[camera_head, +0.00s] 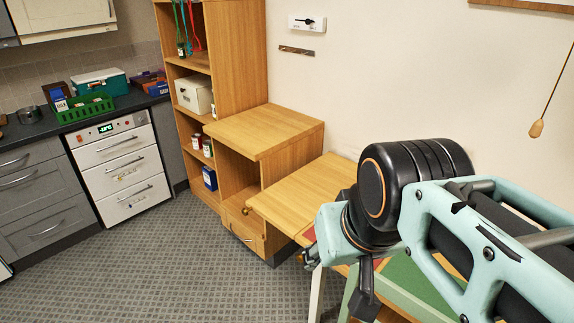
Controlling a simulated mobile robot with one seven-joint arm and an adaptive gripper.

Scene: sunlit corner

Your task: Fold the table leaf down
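A light wooden board, which looks like the table leaf (300,192), lies about level against the wall, right of the wooden cabinet and lower than its top. Its right part is hidden behind my arm. A small round knob (250,210) shows near its front left corner. My arm fills the right of the view. A dark finger-like part, which seems to belong to my gripper (364,292), points down in front of the leaf's near side. Whether it touches anything and how its fingers stand cannot be seen.
A wooden cabinet (262,132) and a tall shelf (238,60) stand left of the leaf. A white drawer unit (122,172) and grey drawers (35,190) stand farther left. A pale leg (316,292) and a green surface (402,272) show beneath my arm. The patterned floor (170,265) at front left is clear.

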